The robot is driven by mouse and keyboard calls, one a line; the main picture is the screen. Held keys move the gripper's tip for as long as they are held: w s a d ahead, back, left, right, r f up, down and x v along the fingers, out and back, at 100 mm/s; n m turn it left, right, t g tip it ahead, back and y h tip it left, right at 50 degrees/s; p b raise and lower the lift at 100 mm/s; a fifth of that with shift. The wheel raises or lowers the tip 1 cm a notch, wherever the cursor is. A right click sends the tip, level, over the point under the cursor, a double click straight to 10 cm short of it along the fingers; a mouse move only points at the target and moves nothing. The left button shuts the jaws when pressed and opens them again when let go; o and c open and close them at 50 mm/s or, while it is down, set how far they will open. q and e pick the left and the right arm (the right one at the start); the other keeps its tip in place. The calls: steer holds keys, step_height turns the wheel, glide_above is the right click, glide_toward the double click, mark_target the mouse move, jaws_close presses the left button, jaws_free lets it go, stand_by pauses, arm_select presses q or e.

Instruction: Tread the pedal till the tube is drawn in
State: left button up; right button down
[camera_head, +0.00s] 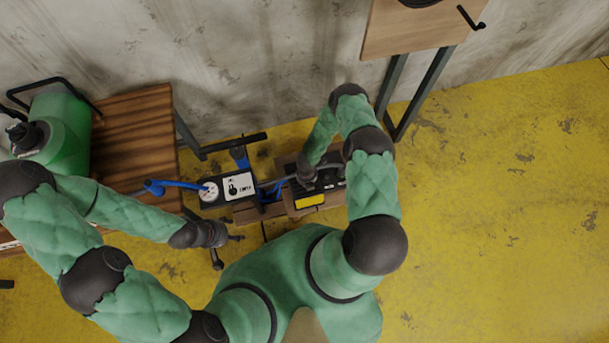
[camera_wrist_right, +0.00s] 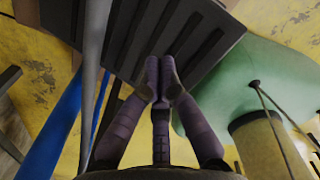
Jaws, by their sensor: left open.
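The foot pedal unit (camera_head: 310,201) is a dark block with a yellow label, on the floor in front of my base in the head view. In the right wrist view its black ribbed pedal (camera_wrist_right: 195,35) fills the top. My right gripper (camera_wrist_right: 160,76) is shut with nothing between its fingertips, which point at the ribbed face; contact cannot be told. My left gripper (camera_head: 226,237) is open and empty, below the gauge panel (camera_head: 238,187). A blue tube-like part (camera_head: 180,184) lies left of the gauge; I cannot tell which part is the tube.
A brown wooden table (camera_head: 135,135) with a green canister (camera_head: 62,125) stands at the left. A wooden-topped stand (camera_head: 410,30) is at the top right, against the grey wall. The yellow floor (camera_head: 500,210) on the right is clear.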

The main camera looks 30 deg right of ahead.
steer(key=shift+f+b, duration=1.75)
steer(key=shift+f, duration=0.65)
step_height(320, 180, down, 2)
steer(key=shift+f+b, duration=0.1)
steer(key=shift+b, duration=0.6)
step_height(320, 180, up, 9)
steer(key=p, duration=0.7)
steer(key=shift+f, duration=0.2)
steer(key=shift+f, duration=0.15)
step_height(320, 180, down, 8)
steer(key=b, duration=0.7)
steer(key=shift+f, duration=0.25)
step_height(320, 180, up, 9)
steer(key=p, duration=0.7)
steer(key=shift+f, duration=0.15)
